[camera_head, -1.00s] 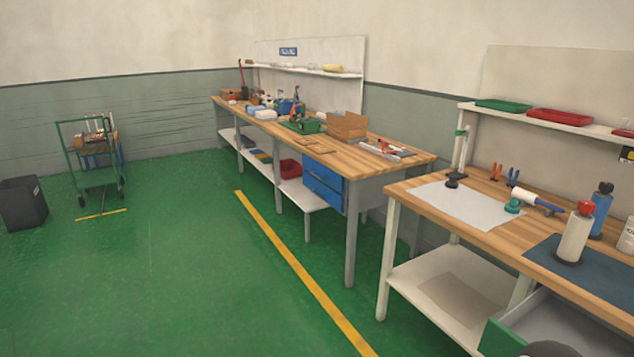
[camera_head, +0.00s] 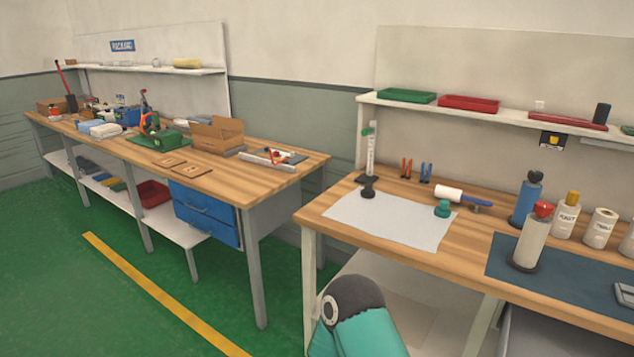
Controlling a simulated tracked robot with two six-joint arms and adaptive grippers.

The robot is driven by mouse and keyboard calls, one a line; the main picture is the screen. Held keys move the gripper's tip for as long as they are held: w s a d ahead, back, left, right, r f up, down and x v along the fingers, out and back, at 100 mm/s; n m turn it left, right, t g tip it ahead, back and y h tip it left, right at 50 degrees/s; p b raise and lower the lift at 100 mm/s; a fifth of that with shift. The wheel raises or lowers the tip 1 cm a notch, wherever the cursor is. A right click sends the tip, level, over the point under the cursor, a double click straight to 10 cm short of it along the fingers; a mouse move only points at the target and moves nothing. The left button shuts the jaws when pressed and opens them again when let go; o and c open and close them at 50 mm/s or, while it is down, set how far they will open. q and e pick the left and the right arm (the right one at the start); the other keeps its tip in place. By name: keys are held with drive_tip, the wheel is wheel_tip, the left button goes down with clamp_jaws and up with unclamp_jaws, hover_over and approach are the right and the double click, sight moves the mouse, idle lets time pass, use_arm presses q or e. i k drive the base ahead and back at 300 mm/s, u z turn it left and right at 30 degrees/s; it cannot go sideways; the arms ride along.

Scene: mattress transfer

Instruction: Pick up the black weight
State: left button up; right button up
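The black weight (camera_head: 367,190) is a small dark knob-shaped piece. It stands on the left part of a white sheet (camera_head: 400,226) on the nearer wooden workbench (camera_head: 455,247), just in front of the dark foot of an upright white stand (camera_head: 371,155). A similar green piece (camera_head: 443,209) stands at the right side of the sheet. A teal and black part of my own arm shows at the bottom of the picture, in front of the bench. Neither gripper is in view.
Bottles, including a red-topped one (camera_head: 532,236), stand to the right around a dark mat (camera_head: 590,283). A longer cluttered bench (camera_head: 300,163) stands left. Green floor is open at lower left.

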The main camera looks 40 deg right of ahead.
sight(367, 192)
drive_tip(key=z, duration=0.35)
drive_tip(key=i, duration=1.45)
drive_tip(key=z, duration=0.95)
drive_tip(key=i, duration=0.45)
drive_tip(key=z, duration=0.2)
drive_tip(key=k, duration=0.9)
drive_tip(key=z, duration=0.15)
drive_tip(key=i, duration=0.9)
drive_tip(key=u, duration=0.05)
